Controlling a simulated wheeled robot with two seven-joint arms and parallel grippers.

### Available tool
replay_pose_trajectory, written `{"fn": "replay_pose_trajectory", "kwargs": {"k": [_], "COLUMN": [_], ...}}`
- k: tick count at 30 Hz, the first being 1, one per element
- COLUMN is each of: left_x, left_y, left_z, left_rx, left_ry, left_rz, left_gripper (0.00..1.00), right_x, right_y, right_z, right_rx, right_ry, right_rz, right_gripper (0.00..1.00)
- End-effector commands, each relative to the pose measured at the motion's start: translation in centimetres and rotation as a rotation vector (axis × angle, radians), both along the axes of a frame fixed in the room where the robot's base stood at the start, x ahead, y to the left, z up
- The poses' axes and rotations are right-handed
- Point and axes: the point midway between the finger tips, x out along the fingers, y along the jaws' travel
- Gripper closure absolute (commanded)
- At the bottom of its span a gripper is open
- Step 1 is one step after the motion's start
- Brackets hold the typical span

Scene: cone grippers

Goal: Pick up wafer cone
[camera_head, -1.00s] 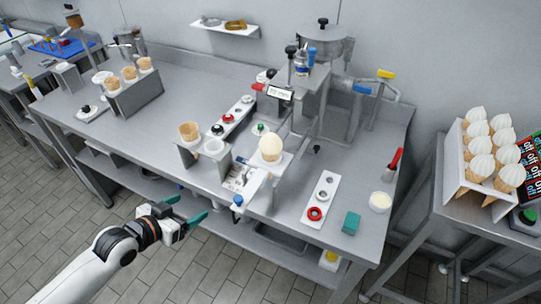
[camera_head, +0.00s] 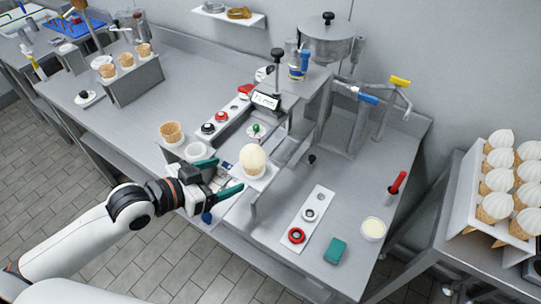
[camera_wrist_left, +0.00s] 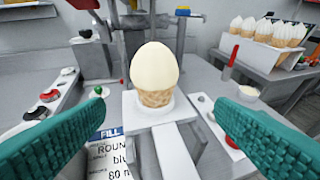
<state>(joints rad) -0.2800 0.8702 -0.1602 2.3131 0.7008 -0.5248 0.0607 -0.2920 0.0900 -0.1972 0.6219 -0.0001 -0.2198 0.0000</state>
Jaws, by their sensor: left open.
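A wafer cone (camera_head: 252,176) with a smooth, rounded cream-coloured top (camera_head: 252,158) stands upright on a white platform at the front of the machine. In the left wrist view the cone (camera_wrist_left: 155,98) appears centred between my fingers, beyond their tips; its lower end is hidden in the platform (camera_wrist_left: 183,112). My left gripper (camera_head: 228,176) is open and empty, its teal fingers pointing toward the cone, just short of it. A wafer cone without topping (camera_head: 172,130) stands in a grey holder to the left. My right gripper is not in view.
More plain cones stand in a grey rack (camera_head: 137,88) at the back left. Topped cones fill a white rack (camera_head: 464,205) on the right. The machine (camera_head: 345,92) rises behind the platform. A button panel (camera_head: 304,222), a teal block (camera_head: 335,250) and a white cup (camera_head: 373,230) are to the right.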

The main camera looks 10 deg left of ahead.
Motion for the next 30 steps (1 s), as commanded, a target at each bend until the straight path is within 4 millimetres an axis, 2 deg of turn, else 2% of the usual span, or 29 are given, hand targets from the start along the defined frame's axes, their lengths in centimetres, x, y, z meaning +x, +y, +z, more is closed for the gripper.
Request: {"fn": "replay_pose_trajectory", "kwargs": {"k": [6, 12, 15, 20, 24, 30], "left_x": [2.0, 4.6, 5.1, 6.3, 8.3, 9.6], "left_y": [-1.4, -3.0, -3.4, -4.0, -4.9, -5.9], "left_z": [-0.6, -2.0, -2.4, -2.5, -2.8, -3.9], "left_rx": [-0.005, -0.003, -0.001, -0.002, -0.002, 0.000], "left_ry": [-0.001, 0.000, 0.001, 0.000, 0.002, 0.000], "left_rz": [0.002, 0.003, 0.002, 0.002, 0.001, 0.001], "left_gripper": [0.22, 0.22, 0.22, 0.22, 0.22, 0.22], "right_x": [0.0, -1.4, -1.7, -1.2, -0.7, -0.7], "right_y": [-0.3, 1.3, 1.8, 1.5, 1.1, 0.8], "right_z": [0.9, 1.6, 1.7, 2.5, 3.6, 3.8], "right_rx": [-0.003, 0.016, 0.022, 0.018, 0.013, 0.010], "right_ry": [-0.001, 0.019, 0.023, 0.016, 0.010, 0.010], "right_rz": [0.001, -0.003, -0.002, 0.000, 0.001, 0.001], "right_gripper": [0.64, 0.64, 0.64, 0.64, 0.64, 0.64]}}
